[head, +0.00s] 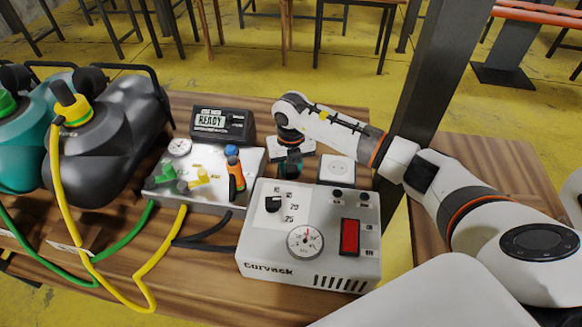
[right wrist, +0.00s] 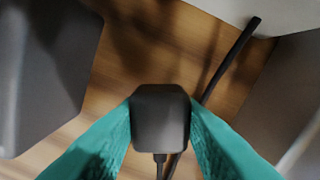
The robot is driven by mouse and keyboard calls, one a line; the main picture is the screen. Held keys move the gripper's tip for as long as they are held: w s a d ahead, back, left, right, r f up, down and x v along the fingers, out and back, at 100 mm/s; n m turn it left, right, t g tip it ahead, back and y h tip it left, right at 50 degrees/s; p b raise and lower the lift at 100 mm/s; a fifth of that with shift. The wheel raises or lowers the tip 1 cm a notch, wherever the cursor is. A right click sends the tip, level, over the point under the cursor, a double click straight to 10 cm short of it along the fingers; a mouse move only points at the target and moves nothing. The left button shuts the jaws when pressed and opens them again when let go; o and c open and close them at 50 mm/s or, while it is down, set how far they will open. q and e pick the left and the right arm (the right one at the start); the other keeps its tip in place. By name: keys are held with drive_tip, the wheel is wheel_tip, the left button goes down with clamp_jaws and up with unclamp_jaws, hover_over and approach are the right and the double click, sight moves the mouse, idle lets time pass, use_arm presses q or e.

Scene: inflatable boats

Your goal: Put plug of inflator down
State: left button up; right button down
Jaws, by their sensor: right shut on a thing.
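The inflator (head: 270,265) is a white box with a dial, a knob and a red switch, standing on the wooden table in the head view. My right gripper (head: 290,166) is just behind it, pointing down, low near the table. In the right wrist view its teal fingers are shut on the dark grey plug (right wrist: 160,118), one on each side. A thin black cable leaves the plug at the bottom of that view. Wood grain shows beyond the plug; I cannot tell whether it touches the table. The plug cannot be made out in the head view. My left gripper is not in view.
A white socket (head: 337,169) lies right of my right gripper. A metal valve box (head: 205,176) with coloured fittings stands to its left, with a black READY display (head: 222,124) behind. A dark post (head: 425,75) rises behind my right arm. Yellow and green hoses cross the left side.

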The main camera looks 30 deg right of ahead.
drive_tip(key=shift+f, duration=0.4)
drive_tip(key=shift+f+b, duration=0.5)
drive_tip(key=shift+f, duration=0.1)
drive_tip(key=c, duration=1)
unclamp_jaws()
drive_tip(key=shift+r, duration=0.1)
